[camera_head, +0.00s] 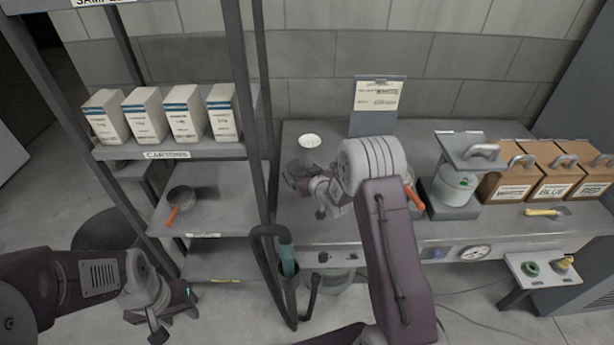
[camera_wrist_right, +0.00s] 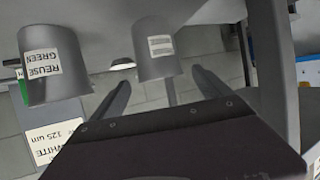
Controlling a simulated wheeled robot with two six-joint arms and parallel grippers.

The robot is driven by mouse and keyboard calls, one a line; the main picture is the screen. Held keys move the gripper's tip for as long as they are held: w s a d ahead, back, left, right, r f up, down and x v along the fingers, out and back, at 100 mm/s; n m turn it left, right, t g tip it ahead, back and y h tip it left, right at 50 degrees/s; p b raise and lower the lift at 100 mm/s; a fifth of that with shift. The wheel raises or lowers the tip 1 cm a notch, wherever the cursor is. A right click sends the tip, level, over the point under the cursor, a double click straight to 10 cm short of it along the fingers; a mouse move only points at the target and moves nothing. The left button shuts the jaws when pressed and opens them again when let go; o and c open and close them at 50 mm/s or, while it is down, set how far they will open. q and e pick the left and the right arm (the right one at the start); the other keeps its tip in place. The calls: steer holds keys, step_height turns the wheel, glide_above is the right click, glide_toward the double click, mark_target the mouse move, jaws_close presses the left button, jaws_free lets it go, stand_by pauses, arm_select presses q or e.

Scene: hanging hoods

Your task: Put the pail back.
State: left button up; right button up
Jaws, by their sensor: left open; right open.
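I cannot tell for certain which thing is the pail. Two grey, bucket-shaped vessels, wider at the bottom, show in the right wrist view: one labelled REUSE GREEN (camera_wrist_right: 54,88) at the left, and one with a small pale label (camera_wrist_right: 154,62) beyond the fingers. My right gripper (camera_wrist_right: 160,80) is open, with the second vessel showing between and beyond its fingers; contact cannot be told. In the head view the right gripper (camera_head: 304,195) is over the bench, partly hidden by its arm. My left gripper (camera_head: 174,316) is open and empty at the lower left, below the shelves.
A rack (camera_head: 262,130) left of the bench holds cartons (camera_head: 183,112) and an orange-handled pan (camera_head: 181,197). The grey bench (camera_head: 400,143) carries a sign (camera_head: 374,100), a canister (camera_head: 454,188) and lidded brown boxes (camera_head: 508,181). A teal-topped tool (camera_head: 287,260) stands between rack and bench.

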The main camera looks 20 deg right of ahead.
steer(key=s+g, duration=0.2)
steer(key=s, duration=0.4)
steer(key=s+g+h, duration=0.1)
steer(key=s+g, duration=0.1)
steer(key=s, duration=0.5)
steer(key=s+m+g, duration=0.1)
steer(key=s+g, duration=0.2)
steer(key=s, duration=0.3)
steer(key=shift+s+a+f+h, duration=0.15)
steer(key=shift+a+f+h, duration=0.05)
steer(key=shift+f+h, duration=0.1)
steer(key=s+a+g, duration=0.2)
steer(key=s+g, duration=0.3)
steer(key=s, duration=1)
steer(key=shift+s+m, duration=0.15)
steer(key=shift+m, duration=0.15)
